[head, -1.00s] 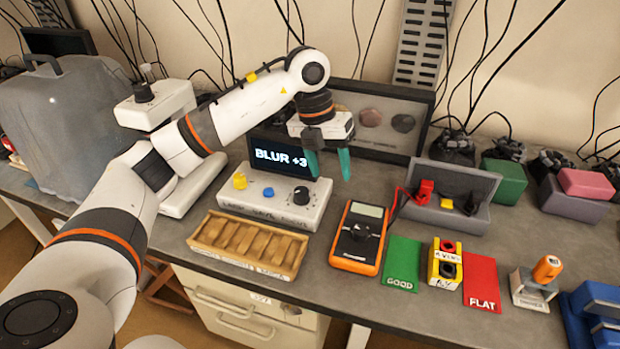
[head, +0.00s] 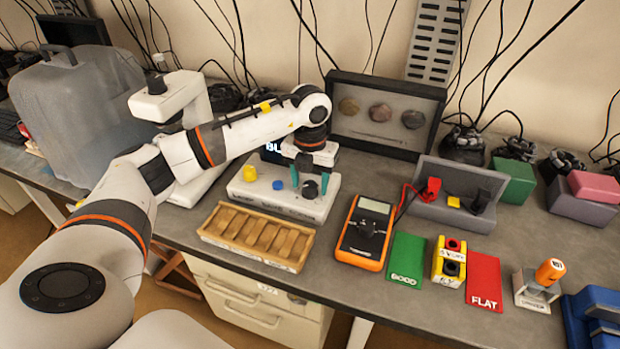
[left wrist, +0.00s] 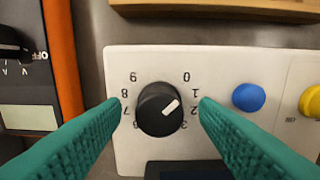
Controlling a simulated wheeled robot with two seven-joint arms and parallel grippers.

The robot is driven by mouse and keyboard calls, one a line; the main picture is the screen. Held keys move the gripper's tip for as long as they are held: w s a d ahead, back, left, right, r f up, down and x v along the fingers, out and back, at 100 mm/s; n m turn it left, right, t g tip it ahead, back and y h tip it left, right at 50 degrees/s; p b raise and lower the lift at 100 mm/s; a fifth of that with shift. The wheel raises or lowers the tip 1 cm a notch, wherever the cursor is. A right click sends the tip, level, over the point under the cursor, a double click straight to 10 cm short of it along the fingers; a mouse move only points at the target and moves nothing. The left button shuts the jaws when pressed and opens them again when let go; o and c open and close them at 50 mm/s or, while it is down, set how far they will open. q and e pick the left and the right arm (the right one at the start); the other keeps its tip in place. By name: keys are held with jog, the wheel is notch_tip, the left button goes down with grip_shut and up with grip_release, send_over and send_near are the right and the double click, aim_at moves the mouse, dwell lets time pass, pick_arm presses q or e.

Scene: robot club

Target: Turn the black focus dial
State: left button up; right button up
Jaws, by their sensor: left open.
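The black focus dial (head: 310,189) sits on the right part of a white control box (head: 252,194). In the left wrist view the dial (left wrist: 159,109) has a white pointer line and numbers around it on the white panel (left wrist: 215,71). The pointer aims between 1 and 2. My left gripper (head: 309,183) is open, pointing down over the box. Its teal fingers stand on either side of the dial, with gaps showing between fingers and dial in the wrist view (left wrist: 158,108). The box's display (head: 271,150) is mostly hidden behind my arm. My right gripper is out of view.
A yellow knob (head: 249,173) and a blue button (head: 278,185) are on the same box. A wooden slotted tray (head: 213,238) lies in front. An orange multimeter (head: 343,246) stands to the right. A framed display case (head: 435,120) is behind.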

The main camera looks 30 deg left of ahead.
pick_arm(q)
jog(key=shift+f, duration=0.3)
jog(key=c, duration=1)
jog(key=shift+o, duration=0.2)
jog(key=shift+m, duration=0.3)
